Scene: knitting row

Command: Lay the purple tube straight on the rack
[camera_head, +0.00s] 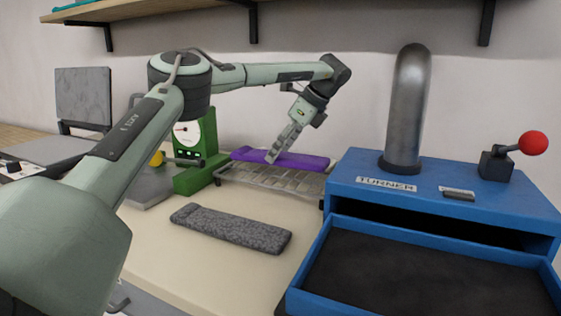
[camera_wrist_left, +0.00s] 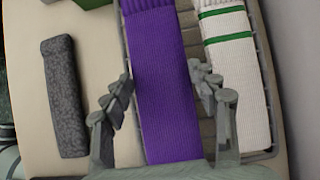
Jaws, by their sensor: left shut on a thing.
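The purple tube (camera_head: 300,161) lies flat along the wire rack (camera_head: 268,180), and it also shows in the left wrist view (camera_wrist_left: 160,70). It runs nearly parallel to the white tube with green stripes (camera_wrist_left: 235,70) beside it on the rack. My left gripper (camera_head: 273,158) is shut on the purple tube, with one finger at each long edge, as the left wrist view (camera_wrist_left: 161,77) shows. I cannot tell whether the tube's underside fully touches the rack. The white tube is hidden in the head view. My right gripper is not in view.
A dark grey speckled tube (camera_head: 230,227) lies on the table in front of the rack. A green dial gauge (camera_head: 195,140) stands left of the rack. A blue machine (camera_head: 440,185) with a steel post and a red-knobbed lever stands to the right, its black-lined tray (camera_head: 312,262) in front.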

